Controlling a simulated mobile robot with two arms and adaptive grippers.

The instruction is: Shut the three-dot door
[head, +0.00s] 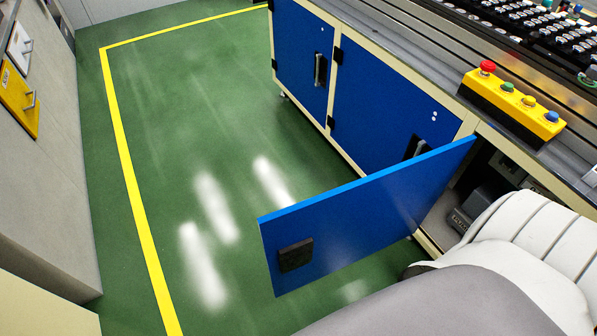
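A blue cabinet door (360,220) stands wide open, swung out from the bench into the aisle. Its hinged side is at the upper right, by the cabinet frame, and its free edge is at the lower left. A black fitting (295,255) sits near that free edge. No dots show on the face I see, so I cannot read its marking. A shut blue door (385,110) beside it carries two white dots (434,116). Another shut blue door (303,55) farther along has a small white mark. Neither of my grippers is in view.
The open compartment (480,190) holds dark equipment, partly hidden by my white and grey body parts at the lower right. A yellow button box (512,105) sits on the bench edge above. Green floor (190,140) with a yellow line is clear to the left.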

